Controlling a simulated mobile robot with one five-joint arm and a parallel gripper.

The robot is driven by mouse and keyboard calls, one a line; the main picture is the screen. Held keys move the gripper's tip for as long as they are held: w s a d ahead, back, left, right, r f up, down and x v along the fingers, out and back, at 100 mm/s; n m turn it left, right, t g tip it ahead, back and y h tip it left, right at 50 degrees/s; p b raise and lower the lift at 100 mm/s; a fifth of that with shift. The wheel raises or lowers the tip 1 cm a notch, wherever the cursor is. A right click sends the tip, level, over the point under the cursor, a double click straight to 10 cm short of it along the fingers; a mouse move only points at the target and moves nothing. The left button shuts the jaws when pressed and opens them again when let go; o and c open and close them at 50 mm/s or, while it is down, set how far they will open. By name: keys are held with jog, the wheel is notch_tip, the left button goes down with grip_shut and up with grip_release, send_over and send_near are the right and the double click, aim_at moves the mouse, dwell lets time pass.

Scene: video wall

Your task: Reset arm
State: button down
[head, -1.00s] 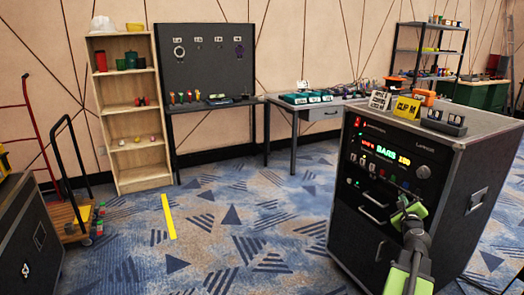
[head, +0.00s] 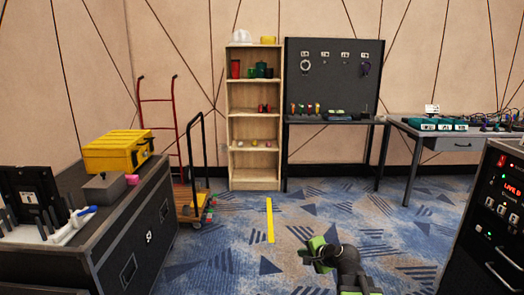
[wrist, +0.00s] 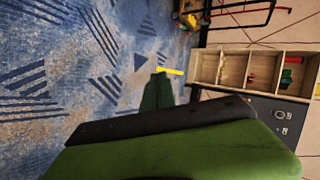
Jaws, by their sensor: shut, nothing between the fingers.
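My gripper (head: 312,250) is at the lower middle of the head view, on my dark and green arm, in front of the carpet. It is shut and holds nothing. In the wrist view its green finger (wrist: 158,92) points out over the blue carpet, with a large green and black part of my arm filling the bottom. Nothing touches the gripper.
A black rack case (head: 490,225) stands at the right. A black case (head: 125,225) at the left carries a yellow toolbox (head: 118,152). A wooden shelf (head: 254,184), a dark pegboard bench (head: 333,75) and a red hand truck (head: 157,100) stand at the back. Carpet (head: 225,255) between is clear.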

jog(key=s+a+f+n+g+h, duration=0.1)
jog(key=s+a+f+n+g, duration=0.3)
jog(key=s+a+f+n, duration=0.25)
jog(key=s+d+f+n+g+h, duration=0.4)
jog(key=s+d, duration=0.3)
jog(key=s, duration=0.4)
notch_tip(320, 180, up, 29)
jog(key=s+n+g+p, duration=0.1)
jog(key=p, duration=2.7)
jog(key=shift+d+f+g, duration=0.15)
jog(key=shift+d+g, duration=0.1)
jog(key=shift+g, duration=0.15)
jog(key=shift+n, duration=0.25)
